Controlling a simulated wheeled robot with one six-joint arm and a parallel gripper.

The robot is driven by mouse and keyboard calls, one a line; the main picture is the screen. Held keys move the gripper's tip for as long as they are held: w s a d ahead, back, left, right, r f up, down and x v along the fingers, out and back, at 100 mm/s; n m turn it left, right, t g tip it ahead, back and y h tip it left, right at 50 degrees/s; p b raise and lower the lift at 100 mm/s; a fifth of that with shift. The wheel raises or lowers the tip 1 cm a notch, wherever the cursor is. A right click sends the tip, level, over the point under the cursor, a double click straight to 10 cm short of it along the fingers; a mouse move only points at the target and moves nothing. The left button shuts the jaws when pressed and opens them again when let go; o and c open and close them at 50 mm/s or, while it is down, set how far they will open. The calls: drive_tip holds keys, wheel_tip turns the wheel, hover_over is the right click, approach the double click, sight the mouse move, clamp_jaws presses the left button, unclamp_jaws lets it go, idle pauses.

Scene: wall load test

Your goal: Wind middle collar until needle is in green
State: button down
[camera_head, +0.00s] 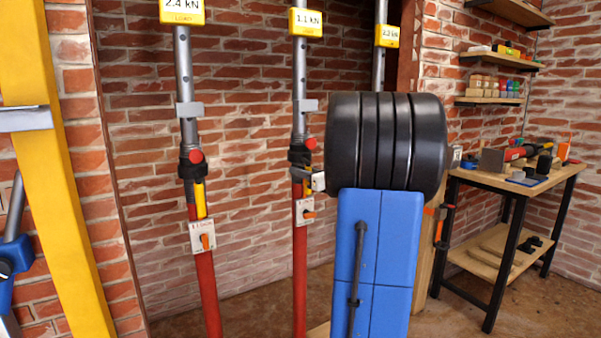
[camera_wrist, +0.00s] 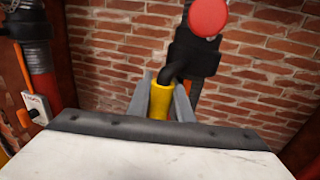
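The middle prop (camera_head: 299,80) is a grey tube over a red one, with a yellow 1.1 kN box (camera_head: 305,22) on top. Its black middle collar (camera_head: 299,155) has a red knob (camera_head: 311,143), which also shows large in the wrist view (camera_wrist: 208,17). A yellow handle (camera_wrist: 160,101) hangs from the collar's black arm. My gripper (camera_wrist: 162,95) has its two grey fingers closely on both sides of this handle and appears shut on it. In the head view my gripper (camera_head: 318,181) is at the middle collar, mostly hidden by my arm. No needle or green zone is discernible.
A left prop (camera_head: 183,75) reads 2.4 kN; the right prop (camera_head: 380,70) is partly hidden by my arm. A plate with an orange lever (camera_head: 305,212) sits below the middle collar. A workbench (camera_head: 515,178) with tools stands right. A yellow post (camera_head: 55,170) stands left.

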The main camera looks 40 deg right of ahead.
drive_tip(key=shift+s+d+n+g+y, duration=0.25)
drive_tip(key=shift+d+n+y, duration=0.2)
drive_tip(key=shift+n+y, duration=0.6)
drive_tip(key=shift+s+d+n+g+y, duration=0.25)
drive_tip(key=shift+d+n+y, duration=0.3)
drive_tip(key=shift+y, duration=0.85)
drive_tip(key=shift+s+d+n+g+y, duration=0.2)
drive_tip(key=shift+s+d+n+y, duration=0.15)
drive_tip(key=shift+n+y, duration=0.7)
drive_tip(key=shift+m, duration=0.25)
drive_tip(key=c, duration=1.9)
unclamp_jaws()
drive_tip(key=shift+d, duration=0.1)
drive_tip(key=shift+o, duration=0.2)
drive_tip(key=v, duration=1.7)
drive_tip(key=shift+d, duration=0.2)
drive_tip(key=shift+f, duration=0.1)
